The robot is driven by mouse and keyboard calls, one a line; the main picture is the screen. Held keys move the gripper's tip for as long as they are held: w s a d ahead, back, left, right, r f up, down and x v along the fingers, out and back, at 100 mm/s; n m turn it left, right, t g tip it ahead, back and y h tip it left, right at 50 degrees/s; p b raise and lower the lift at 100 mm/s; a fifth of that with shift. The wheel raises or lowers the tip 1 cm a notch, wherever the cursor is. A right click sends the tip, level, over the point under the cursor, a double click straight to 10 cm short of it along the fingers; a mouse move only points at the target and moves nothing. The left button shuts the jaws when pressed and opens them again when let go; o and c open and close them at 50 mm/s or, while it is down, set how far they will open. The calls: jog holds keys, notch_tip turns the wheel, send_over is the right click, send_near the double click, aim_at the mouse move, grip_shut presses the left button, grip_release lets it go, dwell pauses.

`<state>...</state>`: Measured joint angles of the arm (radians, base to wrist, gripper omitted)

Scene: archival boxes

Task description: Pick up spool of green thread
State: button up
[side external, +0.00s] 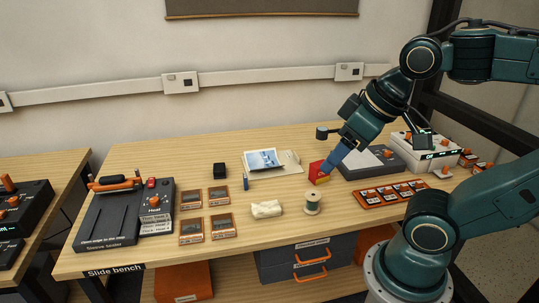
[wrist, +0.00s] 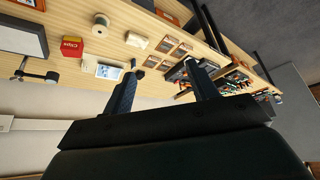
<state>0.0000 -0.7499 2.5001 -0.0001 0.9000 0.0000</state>
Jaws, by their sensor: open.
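A thread spool (side external: 312,203) stands upright on the wooden bench, near its front edge. The spool also shows in the wrist view (wrist: 101,24), off to the upper left of the fingers. My gripper (side external: 325,169) is open, with blue fingers, above the bench behind the spool and apart from it. In the side view the fingers overlap a red box (side external: 318,171). In the wrist view my gripper (wrist: 160,70) has nothing between its fingertips.
A whitish bundle (side external: 267,209) lies left of the spool. Several framed slides (side external: 192,229) lie farther left. Behind are a blue photograph (side external: 263,159) and a black cube (side external: 219,170). An orange tray (side external: 393,192) is to the right. Bare wood surrounds the spool.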

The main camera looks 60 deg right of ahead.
jog(key=m+g+y, duration=0.1)
jog(key=m+g, duration=0.5)
jog(key=m, duration=0.8)
send_over(313, 194)
jog(key=d, duration=0.1)
notch_tip(313, 194, down, 16)
jog(key=shift+n, duration=0.3)
jog(key=shift+a+f, duration=0.15)
jog(key=shift+f, duration=2)
jog(key=shift+a+f, duration=0.15)
jog(key=shift+f, duration=2)
jog(key=shift+s+a+f, duration=0.1)
jog(key=shift+a+f, duration=0.1)
jog(key=shift+f, duration=1.1)
jog(key=shift+a+f, duration=0.15)
jog(key=shift+f, duration=1.15)
